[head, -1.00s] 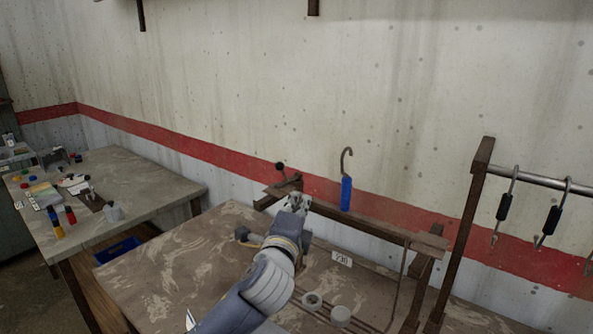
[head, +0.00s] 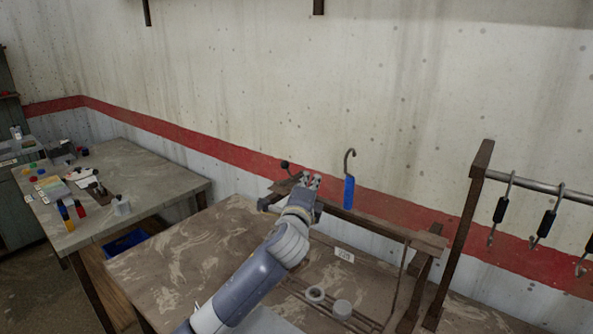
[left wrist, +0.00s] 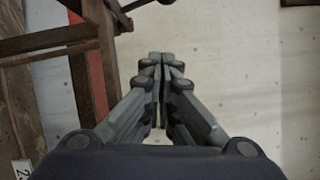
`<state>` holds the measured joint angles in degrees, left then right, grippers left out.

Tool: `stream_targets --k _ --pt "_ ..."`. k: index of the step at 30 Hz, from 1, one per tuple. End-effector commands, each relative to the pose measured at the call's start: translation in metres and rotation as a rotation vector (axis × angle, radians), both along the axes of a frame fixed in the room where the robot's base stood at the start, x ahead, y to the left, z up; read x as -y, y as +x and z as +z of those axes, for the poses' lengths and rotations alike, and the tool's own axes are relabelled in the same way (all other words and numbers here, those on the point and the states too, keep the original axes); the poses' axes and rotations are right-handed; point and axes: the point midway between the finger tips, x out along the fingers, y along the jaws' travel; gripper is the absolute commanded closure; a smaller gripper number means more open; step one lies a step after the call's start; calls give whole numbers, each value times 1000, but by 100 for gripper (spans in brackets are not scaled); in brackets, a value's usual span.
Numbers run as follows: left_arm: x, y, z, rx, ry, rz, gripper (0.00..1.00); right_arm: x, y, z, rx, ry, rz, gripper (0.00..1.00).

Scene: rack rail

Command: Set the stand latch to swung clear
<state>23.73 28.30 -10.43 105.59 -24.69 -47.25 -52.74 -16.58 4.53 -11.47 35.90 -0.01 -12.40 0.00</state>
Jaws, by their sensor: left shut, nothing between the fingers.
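A low dark wooden stand (head: 392,222) runs along the back of the near table in the head view. At its left end a dark ball knob (head: 285,164) sticks up on a short arm; it looks like the stand latch, but its pivot is partly hidden by my gripper. My left gripper (head: 314,180) is shut and empty, just right of the knob and apart from it, in front of the stand's left end. In the left wrist view the fingertips (left wrist: 160,60) are together, with wooden beams (left wrist: 50,40) at left. My right gripper is not in view.
A blue-handled hook (head: 349,190) is upright close to the gripper's right. A wooden post with a metal rail (head: 540,187) carries black-bodied hooks at right.

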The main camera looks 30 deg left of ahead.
Motion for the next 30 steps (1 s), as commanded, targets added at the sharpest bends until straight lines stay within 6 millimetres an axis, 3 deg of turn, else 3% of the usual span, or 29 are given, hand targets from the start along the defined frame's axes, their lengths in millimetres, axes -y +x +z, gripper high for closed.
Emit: stream_targets --k 1,9,25,30 --pt "-3 7 3 -1 -2 1 100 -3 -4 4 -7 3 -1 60" --pt "-36 1 8 -1 0 0 100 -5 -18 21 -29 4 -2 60" --pt "-43 0 8 -1 0 -3 100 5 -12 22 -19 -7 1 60" --pt "-55 0 8 -2 3 -19 100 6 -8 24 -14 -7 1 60"
